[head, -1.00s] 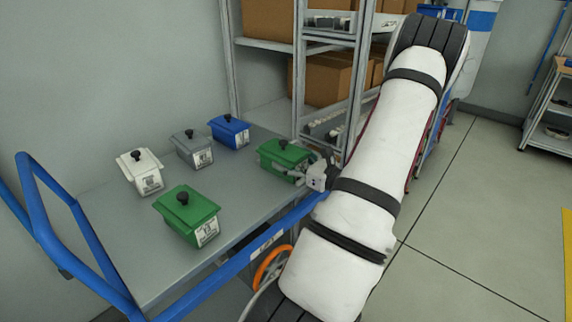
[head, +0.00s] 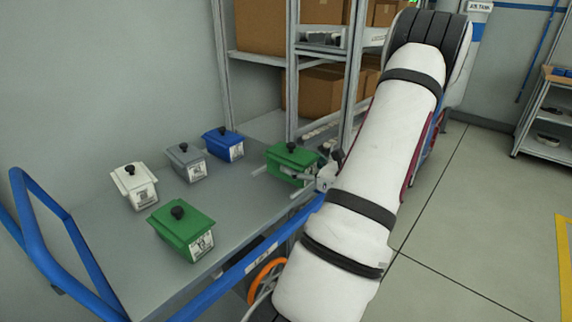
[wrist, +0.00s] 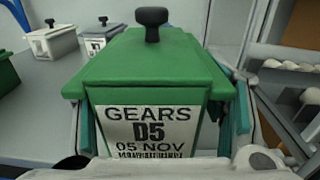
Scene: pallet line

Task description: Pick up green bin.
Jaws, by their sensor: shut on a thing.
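A green bin (head: 291,159) with a dark knob on its lid is at the right end of the grey cart top. My gripper (head: 281,181) is shut on it, with one finger along each side. In the wrist view the same green bin (wrist: 150,65) fills the middle, upright, its label reading GEARS D5. Whether its base is clear of the cart top cannot be told. A second green bin (head: 182,228) stands at the near part of the cart, apart from my gripper.
A blue bin (head: 224,143), a grey bin (head: 187,161) and a white bin (head: 134,185) stand in a row on the cart top (head: 95,238). A blue handrail (head: 40,215) rises at left. A shelf rack post (head: 291,70) stands close behind the held bin. The floor at right is open.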

